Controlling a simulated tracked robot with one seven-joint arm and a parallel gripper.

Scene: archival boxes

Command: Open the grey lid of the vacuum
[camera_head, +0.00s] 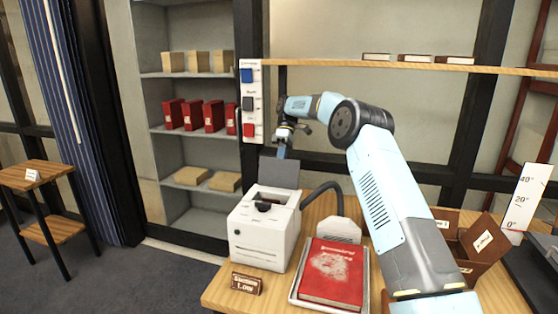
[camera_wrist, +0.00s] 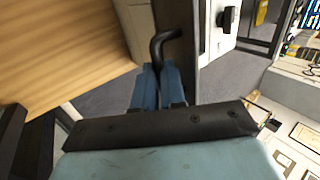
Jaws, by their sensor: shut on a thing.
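The vacuum (camera_head: 262,238) is a white box with a black knob at the wood table's back left corner. Its grey lid (camera_head: 279,173) stands raised, roughly upright, at the back of the box, and the top opening shows. My gripper (camera_head: 282,153) is at the lid's upper edge, shut on it. In the wrist view, my blue fingers (camera_wrist: 158,88) are close together beside the dark grey lid (camera_wrist: 186,55), seen nearly edge-on.
A black hose (camera_head: 325,187) runs right from the vacuum to a white nozzle (camera_head: 338,230). A red book (camera_head: 332,272) lies on a tray in front. A brown open box (camera_head: 480,245) stands at right. A switch panel (camera_head: 250,100) and shelves are behind.

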